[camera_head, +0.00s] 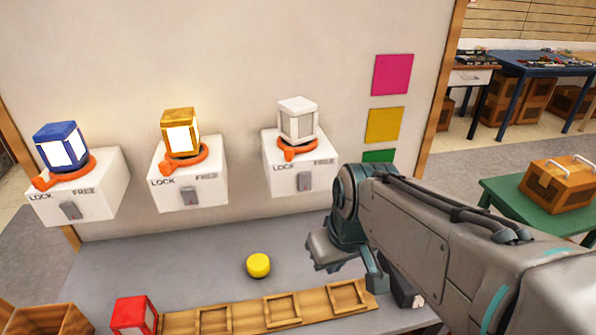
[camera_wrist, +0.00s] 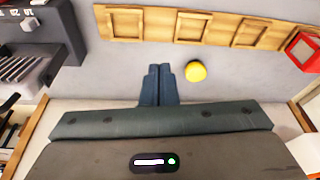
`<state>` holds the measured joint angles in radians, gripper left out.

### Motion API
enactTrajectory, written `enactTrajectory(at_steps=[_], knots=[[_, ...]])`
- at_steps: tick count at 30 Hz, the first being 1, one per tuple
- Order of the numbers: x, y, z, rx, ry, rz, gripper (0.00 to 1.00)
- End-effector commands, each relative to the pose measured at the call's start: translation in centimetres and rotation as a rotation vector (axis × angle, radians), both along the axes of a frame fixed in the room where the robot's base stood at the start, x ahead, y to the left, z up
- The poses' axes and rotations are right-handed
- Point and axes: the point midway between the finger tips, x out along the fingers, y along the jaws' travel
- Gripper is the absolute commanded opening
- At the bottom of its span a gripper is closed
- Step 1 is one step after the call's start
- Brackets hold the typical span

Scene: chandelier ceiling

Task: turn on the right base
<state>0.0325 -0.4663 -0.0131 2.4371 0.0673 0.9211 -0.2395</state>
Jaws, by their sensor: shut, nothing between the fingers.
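The right base (camera_head: 299,172) is a white wall box marked LOCK and FREE, with a small grey switch (camera_head: 304,181) on its front. My gripper shows in the wrist view (camera_wrist: 158,74), shut and empty, above the grey table. In the head view it is below and right of the right base, apart from it, with its fingertips not clear.
The middle base (camera_head: 190,178) has a lit gold lantern; the left base (camera_head: 78,195) has a lit blue one. A yellow dome (camera_head: 258,265), wooden strip (camera_head: 230,318) and red cube (camera_head: 133,315) are on the table. Pink, yellow and green squares are on the wall.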

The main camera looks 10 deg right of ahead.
Motion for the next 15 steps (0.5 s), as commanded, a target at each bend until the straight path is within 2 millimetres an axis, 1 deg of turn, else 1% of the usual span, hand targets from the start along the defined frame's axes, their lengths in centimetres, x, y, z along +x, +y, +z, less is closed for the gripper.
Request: enactTrajectory(at_steps=[1,8,15], knots=[[0.7,-0.2,0.4,0.004,-0.009,0.058,0.0],[4.0,-0.9,3.0,0.006,-0.087,0.412,0.0],[7.4,-2.3,6.1,-0.036,-0.234,0.786,0.0]])
